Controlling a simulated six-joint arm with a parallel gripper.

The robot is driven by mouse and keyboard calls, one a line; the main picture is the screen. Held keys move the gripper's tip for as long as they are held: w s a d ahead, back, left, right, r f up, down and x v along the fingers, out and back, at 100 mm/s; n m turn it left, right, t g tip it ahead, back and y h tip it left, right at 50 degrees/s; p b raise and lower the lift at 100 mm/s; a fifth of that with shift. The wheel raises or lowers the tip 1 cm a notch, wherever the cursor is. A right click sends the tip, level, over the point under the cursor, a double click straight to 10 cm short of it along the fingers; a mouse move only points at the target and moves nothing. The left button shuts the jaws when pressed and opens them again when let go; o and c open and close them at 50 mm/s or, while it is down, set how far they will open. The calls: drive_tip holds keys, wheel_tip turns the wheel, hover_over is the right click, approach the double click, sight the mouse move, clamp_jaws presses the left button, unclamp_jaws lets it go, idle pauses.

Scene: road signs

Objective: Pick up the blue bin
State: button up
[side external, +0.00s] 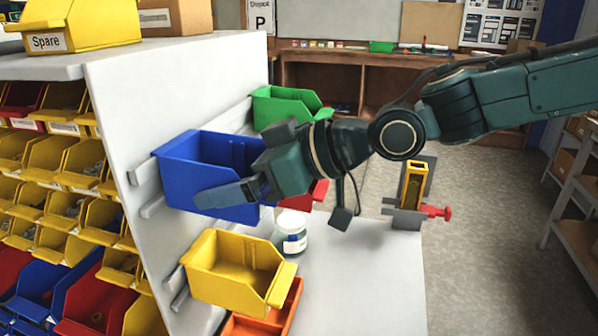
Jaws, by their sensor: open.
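The blue bin (188,165) hangs on a rail of the grey upright panel, left of centre. My gripper (238,172) reaches in from the right and overlaps the bin's front right part in the picture. One finger shows in front of the bin's lower right side, pointing left. The gripper is open. I cannot tell whether the finger touches the bin.
A green bin (275,107) hangs behind, and a yellow bin (222,268) hangs below in front. An orange bin (274,310), a white jar (290,235) and a red-handled yellow fixture (413,190) stand nearby. A shelf of small bins (50,155) fills the left.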

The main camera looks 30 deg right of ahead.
drive_tip(key=shift+a+f, duration=0.1)
drive_tip(key=shift+c, duration=0.4)
drive_tip(key=c, duration=0.8)
drive_tip(key=shift+c, duration=0.2)
drive_tip(key=shift+r, duration=0.2)
drive_tip(key=shift+r, duration=0.6)
drive_tip(key=s+d, duration=1.2)
drive_tip(key=shift+s+d, duration=0.3)
drive_tip(key=shift+d, duration=0.1)
